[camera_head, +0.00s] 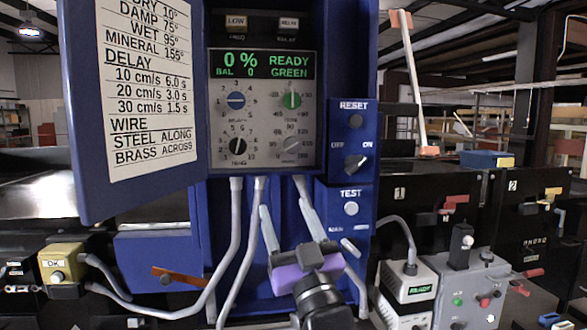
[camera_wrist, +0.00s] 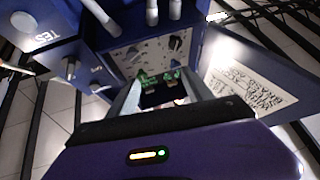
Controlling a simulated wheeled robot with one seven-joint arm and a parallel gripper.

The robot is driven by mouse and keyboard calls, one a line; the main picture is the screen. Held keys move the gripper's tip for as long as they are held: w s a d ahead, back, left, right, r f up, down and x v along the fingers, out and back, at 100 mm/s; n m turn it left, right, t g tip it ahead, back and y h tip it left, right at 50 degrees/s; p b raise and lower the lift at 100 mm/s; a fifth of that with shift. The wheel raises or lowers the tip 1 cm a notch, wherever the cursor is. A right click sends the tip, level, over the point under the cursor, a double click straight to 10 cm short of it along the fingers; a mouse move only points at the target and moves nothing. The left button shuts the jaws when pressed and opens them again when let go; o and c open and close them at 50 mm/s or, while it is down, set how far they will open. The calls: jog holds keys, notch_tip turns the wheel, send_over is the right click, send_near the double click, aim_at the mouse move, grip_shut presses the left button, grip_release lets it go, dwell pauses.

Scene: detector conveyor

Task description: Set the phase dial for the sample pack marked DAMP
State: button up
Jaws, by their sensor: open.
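The display (camera_head: 262,65) reads 0 %, BAL 0, READY GREEN. The chart on the open door (camera_head: 148,85) lists DAMP 75°. My purple gripper (camera_head: 283,205) is below the panel, open and empty, fingers pointing up towards it. In the wrist view the fingers (camera_wrist: 163,88) are apart, with the panel (camera_wrist: 145,55) beyond, touching no dial.
RESET (camera_head: 354,119) and TEST (camera_head: 351,209) buttons and an OFF/ON switch (camera_head: 355,164) stick out right of the panel. Grey cables (camera_head: 239,225) hang below it near my gripper. A yellow OK box (camera_head: 62,264) is at left. A grey READY unit (camera_head: 412,288) stands at right.

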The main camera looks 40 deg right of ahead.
aim_at(292, 149)
jog(key=w+d+r+m+g+h, duration=0.2)
jog(key=w+d+r+m+h, duration=0.15)
jog(key=d+r, duration=0.45)
jog(key=w+d, duration=0.1)
jog(key=w, duration=0.2)
jog(key=w+d+r+g+p, duration=0.1)
jog(key=w, duration=0.2)
jog(key=w+d+g+p, duration=0.1)
jog(key=w, duration=0.2)
jog(key=shift+d+r, duration=0.2)
jog(key=shift+d, duration=0.15)
jog(key=shift+c, duration=0.5)
grip_shut()
jog(key=shift+a+m+h+b, duration=0.1)
jog(key=shift+m+h+b, duration=0.15)
jog(key=shift+b, duration=0.2)
